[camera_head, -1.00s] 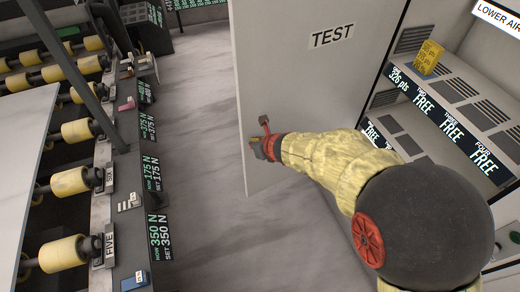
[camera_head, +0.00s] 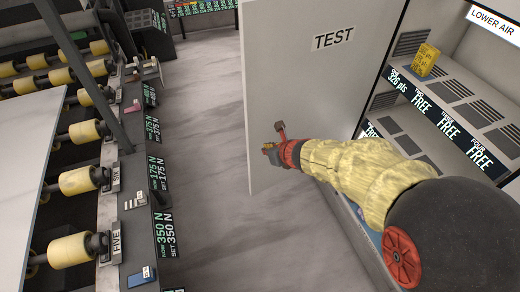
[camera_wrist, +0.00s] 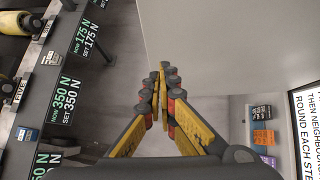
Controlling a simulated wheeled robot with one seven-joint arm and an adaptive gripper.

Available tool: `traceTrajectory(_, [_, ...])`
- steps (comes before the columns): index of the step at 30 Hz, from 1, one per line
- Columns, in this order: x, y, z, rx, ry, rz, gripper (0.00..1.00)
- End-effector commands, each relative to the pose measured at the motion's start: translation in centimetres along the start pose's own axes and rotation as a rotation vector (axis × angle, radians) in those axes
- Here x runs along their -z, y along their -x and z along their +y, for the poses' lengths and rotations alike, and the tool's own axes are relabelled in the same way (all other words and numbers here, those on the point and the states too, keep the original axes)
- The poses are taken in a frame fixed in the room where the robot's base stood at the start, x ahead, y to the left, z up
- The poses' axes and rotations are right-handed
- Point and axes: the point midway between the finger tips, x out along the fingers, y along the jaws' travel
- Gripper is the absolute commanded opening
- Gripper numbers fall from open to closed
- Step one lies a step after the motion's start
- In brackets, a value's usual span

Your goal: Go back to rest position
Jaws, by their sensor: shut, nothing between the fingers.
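My gripper (camera_head: 268,150) is at the end of my yellow-sleeved arm, in front of the grey panel labelled TEST in the head view. In the wrist view my gripper (camera_wrist: 163,75) shows two yellow and dark fingers with their tips together and nothing between them. The panel (camera_head: 300,90) stands upright behind the gripper. I cannot tell how far the gripper is from the panel's face.
A roller line (camera_head: 75,180) with yellow rollers and NOW/SET displays runs along the left. A white slab (camera_head: 30,150) lies at the left edge. A shelf unit (camera_head: 455,95) with a yellow box (camera_head: 425,60) stands at right. Grey floor (camera_head: 205,120) is clear between.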

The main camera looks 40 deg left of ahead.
Motion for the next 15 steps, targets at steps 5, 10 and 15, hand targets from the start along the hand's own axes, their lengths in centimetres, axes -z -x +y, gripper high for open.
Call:
traceTrajectory(5, [-0.2, 3.7, -0.1, 0.001, -0.001, 0.000, 0.00])
traceTrajectory(10, [-0.1, 6.2, -0.1, 0.002, -0.002, 0.001, 0.00])
traceTrajectory(15, [0.1, 7.3, -0.1, 0.001, -0.002, 0.002, 0.00])
